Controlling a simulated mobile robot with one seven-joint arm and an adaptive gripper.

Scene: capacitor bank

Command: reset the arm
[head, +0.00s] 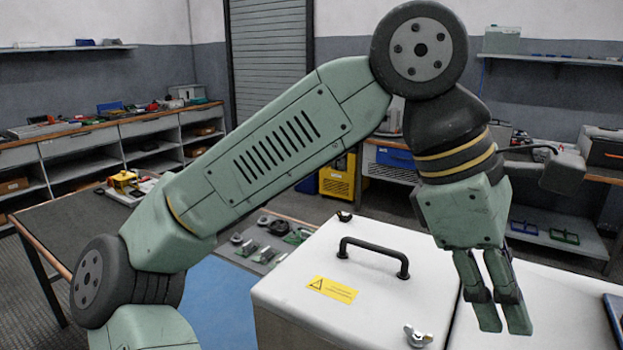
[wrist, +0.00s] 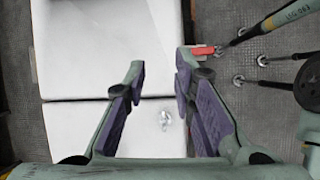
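My arm reaches across the head view, bent at the elbow, with my gripper (head: 505,330) hanging down at the right. The gripper points downward above the white surface beside the white box (head: 300,285). In the wrist view my gripper (wrist: 159,68) has its two purple-padded fingers apart, with nothing between them. Below the fingers lie white panels (wrist: 105,50) with a seam between them, and a small metal wing nut (wrist: 165,118).
The box lid has a black handle (head: 374,254), a yellow warning label (head: 332,290) and a wing nut (head: 418,336). A table with small parts (head: 275,235) stands behind. In the wrist view a red item (wrist: 203,51) and dark rods lie at the upper right.

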